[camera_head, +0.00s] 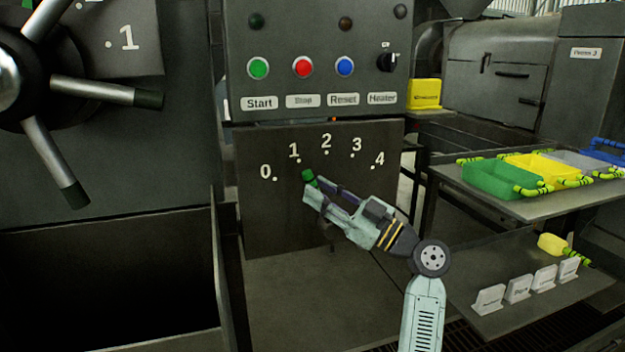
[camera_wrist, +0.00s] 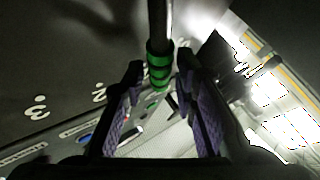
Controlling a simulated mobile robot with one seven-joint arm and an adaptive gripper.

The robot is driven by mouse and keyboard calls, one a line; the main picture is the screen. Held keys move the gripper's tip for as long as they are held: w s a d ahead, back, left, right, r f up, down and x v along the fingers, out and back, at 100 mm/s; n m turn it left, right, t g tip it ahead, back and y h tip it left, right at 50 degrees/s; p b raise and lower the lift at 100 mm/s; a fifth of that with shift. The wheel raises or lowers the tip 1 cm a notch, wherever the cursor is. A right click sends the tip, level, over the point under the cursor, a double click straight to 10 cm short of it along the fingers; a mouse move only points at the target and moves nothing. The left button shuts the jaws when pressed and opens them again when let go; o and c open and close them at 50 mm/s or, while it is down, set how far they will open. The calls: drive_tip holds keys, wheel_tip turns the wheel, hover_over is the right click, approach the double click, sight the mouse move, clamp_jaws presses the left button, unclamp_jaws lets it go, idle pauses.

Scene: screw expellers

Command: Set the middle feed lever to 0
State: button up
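The middle feed lever has a metal shaft and a green-banded grip (camera_wrist: 159,62). In the head view only its green end (camera_head: 308,176) shows, just below the number 1 mark on the dial panel (camera_head: 280,222). The panel carries the marks 0 to 4 in an arc, with 0 to the left of the lever. My gripper (camera_head: 313,190) is at the lever, coming from the lower right. In the wrist view, its two purple-padded fingers (camera_wrist: 161,72) stand apart on either side of the green grip, with small gaps visible.
Above the dial is a button panel (camera_head: 320,40) with Start, Stop, Reset and Heater controls. At the left is a spoked handwheel (camera_head: 90,90) beside another dial. At the right, a table (camera_head: 520,207) bears coloured trays. The floor below the dial is clear.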

drive_tip(key=shift+x, duration=1.25)
drive_tip(key=shift+c, duration=0.5)
clamp_jaws()
drive_tip(key=shift+f, duration=0.1)
